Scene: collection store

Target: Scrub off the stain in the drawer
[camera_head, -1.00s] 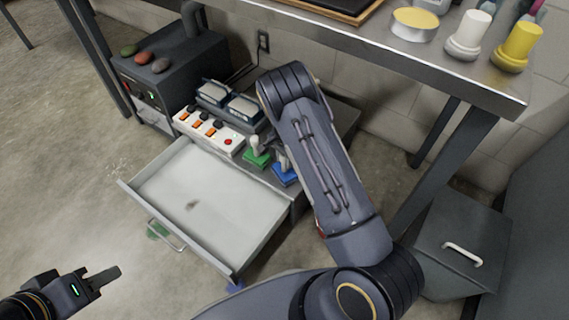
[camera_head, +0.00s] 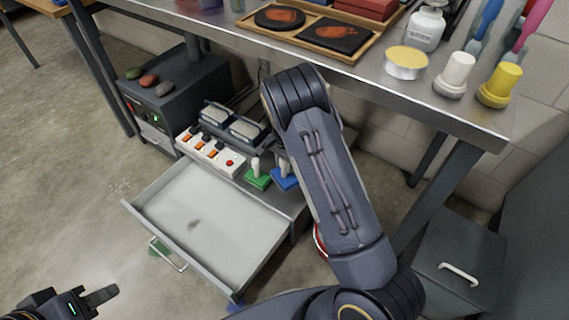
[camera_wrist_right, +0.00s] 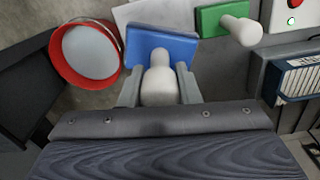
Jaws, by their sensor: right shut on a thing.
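The open drawer (camera_head: 148,217) has a pale floor with a small dark stain (camera_head: 194,224) near its middle. A blue scrubber (camera_head: 286,180) with a pale handle is on top of the drawer unit, beside a green scrubber (camera_head: 257,180). In the right wrist view, my right gripper (camera_wrist_right: 160,88) is shut on the handle of the blue scrubber (camera_wrist_right: 178,46), and the green scrubber (camera_wrist_right: 212,20) is to its right. In the head view my own arm hides the right gripper. My left gripper (camera_head: 103,296) is at the lower left, away from the drawer; its finger opening is unclear.
A red-rimmed bucket (camera_wrist_right: 62,62) is left of the blue scrubber in the right wrist view. The metal table (camera_head: 440,118) overhangs at the back right. A dark lidded bin (camera_head: 440,250) stands at the right.

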